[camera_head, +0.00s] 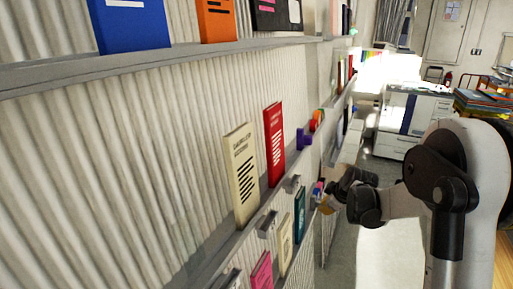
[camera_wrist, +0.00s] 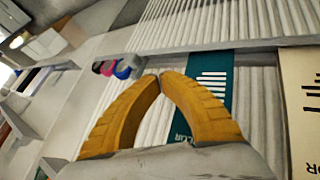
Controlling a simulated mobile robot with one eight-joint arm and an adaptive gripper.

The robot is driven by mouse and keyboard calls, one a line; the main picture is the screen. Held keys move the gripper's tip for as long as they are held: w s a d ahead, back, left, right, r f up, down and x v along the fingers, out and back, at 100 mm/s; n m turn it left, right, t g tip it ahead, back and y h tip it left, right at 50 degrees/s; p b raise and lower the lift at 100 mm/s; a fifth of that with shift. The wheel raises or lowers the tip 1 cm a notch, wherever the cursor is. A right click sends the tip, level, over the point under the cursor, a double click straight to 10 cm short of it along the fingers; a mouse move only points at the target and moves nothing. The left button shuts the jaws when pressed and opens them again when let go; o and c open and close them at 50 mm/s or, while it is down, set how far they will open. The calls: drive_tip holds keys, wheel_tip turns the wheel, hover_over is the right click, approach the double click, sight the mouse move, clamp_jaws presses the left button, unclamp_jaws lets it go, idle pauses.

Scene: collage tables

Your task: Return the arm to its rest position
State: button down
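My arm reaches in from the right of the head view, its dark and white links bent toward the shelves. My gripper (camera_head: 320,196) is at the lower shelf, close to the shelf edge and just right of a teal book (camera_head: 300,214). In the wrist view its two yellow fingers (camera_wrist: 160,75) curve together and their tips meet, with nothing seen between them. The teal book (camera_wrist: 212,75) stands behind the right finger there, partly hidden by it. I cannot tell whether the finger touches the book.
A cream book (camera_head: 242,174) and a red book (camera_head: 274,144) stand on the middle shelf, beside a purple object (camera_head: 303,139). Lower books, cream (camera_head: 285,243) and pink (camera_head: 262,271), stand nearby. A white printer (camera_head: 408,118) is farther back. Floor between is clear.

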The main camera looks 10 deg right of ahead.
drive_tip(key=s+a+r+m, duration=0.4)
drive_tip(key=s+a+r, duration=0.6)
drive_tip(key=s, duration=0.4)
drive_tip(key=s+a+m, duration=0.2)
drive_tip(key=s+m, duration=0.1)
drive_tip(key=s, duration=0.7)
drive_tip(key=s+a+m, duration=0.2)
drive_tip(key=s+a, duration=0.1)
drive_tip(key=s, duration=0.7)
drive_tip(key=shift+r+m+h, duration=0.25)
drive_tip(key=shift+m+h, duration=0.05)
drive_tip(key=shift+m, duration=0.1)
